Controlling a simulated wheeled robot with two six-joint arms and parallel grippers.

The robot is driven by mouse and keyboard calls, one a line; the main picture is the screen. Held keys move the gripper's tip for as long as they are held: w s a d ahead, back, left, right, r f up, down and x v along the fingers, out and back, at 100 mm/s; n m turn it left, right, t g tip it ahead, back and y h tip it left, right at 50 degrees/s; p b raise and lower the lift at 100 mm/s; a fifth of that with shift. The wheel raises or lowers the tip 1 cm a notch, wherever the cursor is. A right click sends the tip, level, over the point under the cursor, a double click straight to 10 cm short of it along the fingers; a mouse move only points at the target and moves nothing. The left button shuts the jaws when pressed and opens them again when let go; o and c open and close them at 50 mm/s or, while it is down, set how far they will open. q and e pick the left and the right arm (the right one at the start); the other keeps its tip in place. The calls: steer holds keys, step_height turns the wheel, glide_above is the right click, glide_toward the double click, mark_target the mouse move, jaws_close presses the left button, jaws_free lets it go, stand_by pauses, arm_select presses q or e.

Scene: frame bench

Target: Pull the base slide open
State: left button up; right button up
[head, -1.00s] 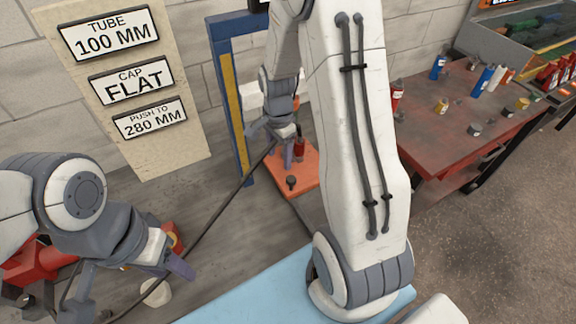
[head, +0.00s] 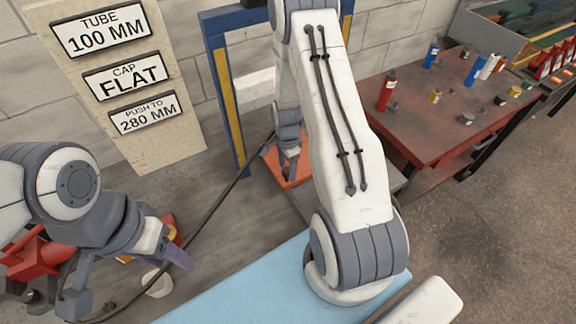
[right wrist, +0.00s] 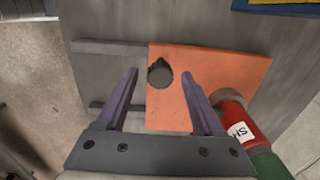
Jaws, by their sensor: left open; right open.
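The base slide is an orange plate (head: 272,158) on a grey bed at the foot of the blue frame. In the right wrist view the orange plate (right wrist: 215,85) carries a dark round knob (right wrist: 160,76). My right gripper (right wrist: 158,74) is open, with its fingertips on either side of the knob and gaps showing on both sides. In the head view my right gripper (head: 289,168) is over the plate and hides the knob. My left gripper (head: 125,281) is open and empty at the lower left, away from the slide.
A red and green cylinder (right wrist: 228,115) stands close to my right gripper's right finger. The blue frame (head: 222,85) rises behind the plate. A red table (head: 430,115) with several bottles is at the right. A light blue surface (head: 240,290) lies in front.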

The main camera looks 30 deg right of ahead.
jaws_close()
stand_by(1.4)
